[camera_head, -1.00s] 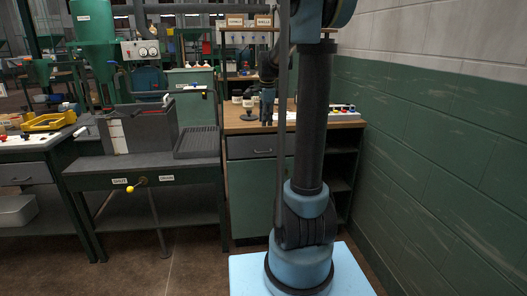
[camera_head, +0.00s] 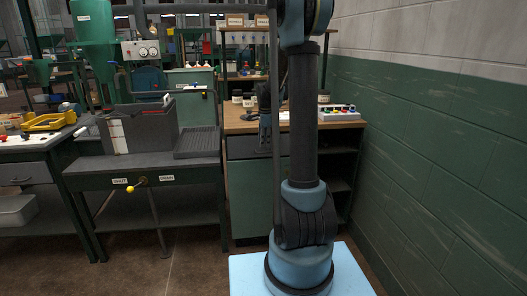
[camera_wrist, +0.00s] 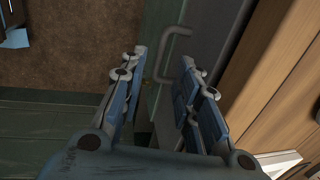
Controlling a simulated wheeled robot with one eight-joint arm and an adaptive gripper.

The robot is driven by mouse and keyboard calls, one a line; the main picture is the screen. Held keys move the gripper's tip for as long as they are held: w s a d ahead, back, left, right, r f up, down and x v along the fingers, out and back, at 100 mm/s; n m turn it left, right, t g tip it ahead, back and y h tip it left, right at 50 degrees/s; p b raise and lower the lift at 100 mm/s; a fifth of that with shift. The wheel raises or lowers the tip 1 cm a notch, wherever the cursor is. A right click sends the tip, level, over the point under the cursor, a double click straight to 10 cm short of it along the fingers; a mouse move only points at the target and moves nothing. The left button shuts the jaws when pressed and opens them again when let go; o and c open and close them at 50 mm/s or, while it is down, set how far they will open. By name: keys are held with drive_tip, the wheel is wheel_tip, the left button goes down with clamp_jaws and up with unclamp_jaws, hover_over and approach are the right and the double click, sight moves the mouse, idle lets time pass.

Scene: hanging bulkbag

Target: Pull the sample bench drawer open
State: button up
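The sample bench (camera_head: 240,126) has a wooden top above a grey drawer (camera_head: 240,146), which looks shut. My gripper (camera_head: 265,146) hangs in front of the drawer and hides its handle in the head view. In the wrist view, the grey bar handle (camera_wrist: 174,57) stands out from the dark drawer front (camera_wrist: 215,32). My gripper (camera_wrist: 163,60) is open there, with one blue finger to each side of the handle in the picture. The handle shows between the fingertips. I cannot tell whether any finger touches it.
The bench's wooden edge (camera_wrist: 268,62) runs close along the right of the wrist view. A sink-like station (camera_head: 145,160) is to the left. A green and white wall (camera_head: 440,130) bounds the right.

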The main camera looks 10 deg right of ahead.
sight(264, 153)
drive_tip(key=shift+w+f, duration=0.25)
drive_tip(key=shift+f, duration=1.1)
drive_tip(key=shift+w+f, duration=0.25)
drive_tip(key=shift+f, duration=1.05)
clamp_jaws()
